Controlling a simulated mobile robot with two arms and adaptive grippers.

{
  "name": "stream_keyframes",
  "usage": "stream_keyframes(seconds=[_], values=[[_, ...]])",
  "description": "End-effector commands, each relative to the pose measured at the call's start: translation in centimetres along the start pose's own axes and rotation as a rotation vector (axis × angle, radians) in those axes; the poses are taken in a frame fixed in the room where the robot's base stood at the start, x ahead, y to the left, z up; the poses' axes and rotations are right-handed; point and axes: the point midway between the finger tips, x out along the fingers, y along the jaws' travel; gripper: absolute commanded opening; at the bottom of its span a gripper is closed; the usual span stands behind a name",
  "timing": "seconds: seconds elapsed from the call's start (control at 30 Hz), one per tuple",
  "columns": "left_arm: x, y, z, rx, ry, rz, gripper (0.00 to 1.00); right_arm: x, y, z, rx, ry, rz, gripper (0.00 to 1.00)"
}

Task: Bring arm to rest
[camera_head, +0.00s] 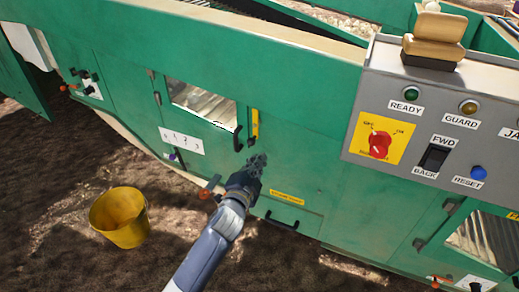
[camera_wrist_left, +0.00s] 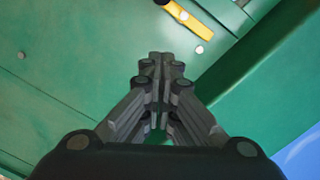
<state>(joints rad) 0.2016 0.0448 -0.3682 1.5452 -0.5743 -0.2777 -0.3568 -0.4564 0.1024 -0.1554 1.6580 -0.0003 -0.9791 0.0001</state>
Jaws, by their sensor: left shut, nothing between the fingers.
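My left gripper (camera_head: 257,163) is shut and empty in front of the green machine panel (camera_head: 305,150). Its closed fingers also show in the left wrist view (camera_wrist_left: 161,72), with the green panel behind them. My left arm comes in from the bottom of the head view. A yellow handle (camera_head: 255,124) on the panel is just above the fingertips; part of it also shows at the top of the left wrist view (camera_wrist_left: 185,14). Whether the fingertips touch the panel I cannot tell. My right gripper is not in view.
A grey control box (camera_head: 440,130) with a red knob (camera_head: 379,146), a black switch (camera_head: 433,157) and a blue button (camera_head: 478,172) juts out at the right. A yellow bucket (camera_head: 120,218) stands on the soil at the left. A black handle (camera_head: 282,221) sits low on the panel.

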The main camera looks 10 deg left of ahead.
Motion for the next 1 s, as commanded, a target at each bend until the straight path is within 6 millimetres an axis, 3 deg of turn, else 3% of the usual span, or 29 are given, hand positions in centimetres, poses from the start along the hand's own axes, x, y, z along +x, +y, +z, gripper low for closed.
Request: stream_keyframes(seconds=[0.2,0.27,0.37,0.57,0.7,0.8,1.0], values=[[-0.3,0.7,0.8,-0.017,-0.020,0.014,0.00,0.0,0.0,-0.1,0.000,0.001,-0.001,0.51],[-1.0,1.9,2.1,-0.050,-0.053,0.039,0.00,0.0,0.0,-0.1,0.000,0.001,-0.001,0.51],[-3.2,5.3,5.7,-0.143,-0.154,0.109,0.00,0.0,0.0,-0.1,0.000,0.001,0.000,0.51],[-11.5,14.6,14.2,-0.398,-0.451,0.292,0.00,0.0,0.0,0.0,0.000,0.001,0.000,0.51],[-19.2,20.6,18.7,-0.561,-0.668,0.411,0.00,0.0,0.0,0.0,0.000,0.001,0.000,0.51],[-24.7,24.1,20.8,-0.661,-0.814,0.483,0.00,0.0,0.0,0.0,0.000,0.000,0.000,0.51],[-34.7,28.9,22.9,-0.808,-1.058,0.595,0.00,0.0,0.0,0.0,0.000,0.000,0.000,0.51]])
